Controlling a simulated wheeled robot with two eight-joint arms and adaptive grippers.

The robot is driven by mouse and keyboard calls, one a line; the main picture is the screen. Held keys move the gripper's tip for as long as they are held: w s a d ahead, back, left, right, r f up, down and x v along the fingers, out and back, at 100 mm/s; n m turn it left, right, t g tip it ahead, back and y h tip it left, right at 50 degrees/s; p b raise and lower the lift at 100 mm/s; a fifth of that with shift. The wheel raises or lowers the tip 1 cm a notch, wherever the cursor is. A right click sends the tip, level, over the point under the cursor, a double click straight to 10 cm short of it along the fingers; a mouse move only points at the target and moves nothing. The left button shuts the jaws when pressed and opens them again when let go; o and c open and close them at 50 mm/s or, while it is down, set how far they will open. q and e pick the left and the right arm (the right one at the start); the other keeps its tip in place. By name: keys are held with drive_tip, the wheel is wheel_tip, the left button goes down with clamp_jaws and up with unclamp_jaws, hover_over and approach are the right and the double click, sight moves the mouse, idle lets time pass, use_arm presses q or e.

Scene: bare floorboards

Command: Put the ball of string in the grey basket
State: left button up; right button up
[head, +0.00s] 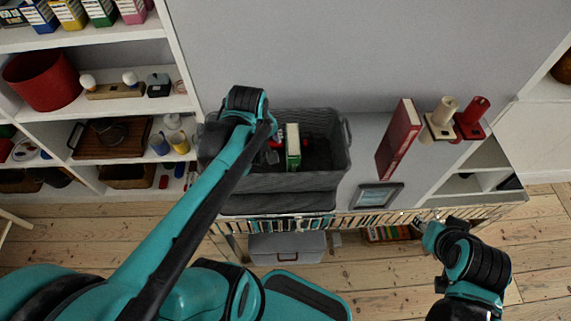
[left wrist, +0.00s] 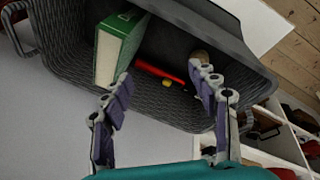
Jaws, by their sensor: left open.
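The grey basket (head: 335,172) stands on top of the low shelf unit, and its woven inside fills much of the left wrist view (left wrist: 70,62). My left gripper (left wrist: 160,78) is open, with its fingers apart over the basket's inside. A tan rounded thing (left wrist: 203,57) shows in the basket beside the right-hand fingertip. It may be the ball of string, but the finger partly covers it. In the head view my left arm hides most of that gripper. My right gripper (head: 423,222) is low at the right, in front of the shelf, its jaws too small to judge.
The basket also holds a green book (head: 293,147) and a red object (left wrist: 158,72). Right of it are a red binder (head: 398,138), a picture frame (head: 377,195) and two holders (head: 440,118) (head: 470,118). White shelves (head: 90,110) stand at the left.

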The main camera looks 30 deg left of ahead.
use_arm(q)
drive_tip(key=s+d+r+m+t+h, duration=0.1)
drive_tip(key=s+d+r+m+t, duration=0.1)
drive_tip(key=d+m, duration=0.7)
drive_tip(key=s+m+t, duration=0.1)
drive_tip(key=s+m, duration=0.1)
drive_tip(key=m, duration=0.2)
drive_tip(key=shift+s+t, duration=0.2)
drive_tip(key=shift+t, duration=0.2)
drive_tip(key=shift+d, duration=0.1)
wheel_tip(320, 180, down, 2)
drive_tip(key=shift+f+b, duration=0.15)
drive_tip(key=shift+b, duration=1.1)
